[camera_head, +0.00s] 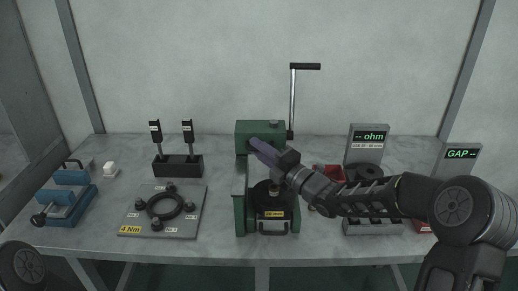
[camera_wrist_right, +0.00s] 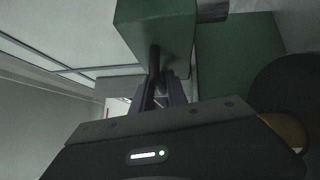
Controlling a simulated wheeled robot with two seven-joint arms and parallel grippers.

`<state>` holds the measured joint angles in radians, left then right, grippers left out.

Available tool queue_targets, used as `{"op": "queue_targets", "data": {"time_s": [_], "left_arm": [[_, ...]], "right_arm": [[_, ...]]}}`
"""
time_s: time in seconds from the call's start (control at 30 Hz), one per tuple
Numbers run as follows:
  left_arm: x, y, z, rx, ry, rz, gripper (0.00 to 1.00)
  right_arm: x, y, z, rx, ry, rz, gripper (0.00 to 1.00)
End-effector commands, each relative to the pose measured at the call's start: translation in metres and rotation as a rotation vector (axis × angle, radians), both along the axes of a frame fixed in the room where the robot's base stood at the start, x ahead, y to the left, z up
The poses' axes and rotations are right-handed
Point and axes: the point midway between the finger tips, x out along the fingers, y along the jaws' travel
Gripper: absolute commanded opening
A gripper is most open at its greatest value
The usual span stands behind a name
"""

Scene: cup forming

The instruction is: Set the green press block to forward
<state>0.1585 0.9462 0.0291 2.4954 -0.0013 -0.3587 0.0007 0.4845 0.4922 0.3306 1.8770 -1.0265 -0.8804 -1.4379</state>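The green press (camera_head: 258,135) stands at the middle of the bench, with a green block at its top. My right gripper (camera_head: 262,152) reaches up to the front of this block from the right. In the right wrist view the green block (camera_wrist_right: 155,25) is close above the fingers (camera_wrist_right: 163,82). A thin dark rod (camera_wrist_right: 154,58) runs from the block in between the two fingers. I cannot tell whether the fingers grip the rod or only stand around it. My left gripper is not in view.
A black-gripped lever (camera_head: 292,95) rises at the press's right. A dark round piece and a yellow-labelled drawer (camera_head: 273,227) sit low in the press.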

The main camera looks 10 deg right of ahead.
Motion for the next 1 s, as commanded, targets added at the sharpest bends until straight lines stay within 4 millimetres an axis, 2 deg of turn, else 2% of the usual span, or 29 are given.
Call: {"op": "queue_targets", "data": {"time_s": [0.03,0.2,1.0], "left_arm": [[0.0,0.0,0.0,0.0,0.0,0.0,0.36],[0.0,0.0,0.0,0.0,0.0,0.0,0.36],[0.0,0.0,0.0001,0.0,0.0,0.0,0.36]], "right_arm": [[-0.0001,-0.0001,0.0,0.0,0.0,0.0,0.14],[-0.0002,-0.0002,0.0002,0.0,0.0,0.0,0.0],[-0.0002,0.0,0.0014,0.002,-0.003,0.0,0.0]]}}
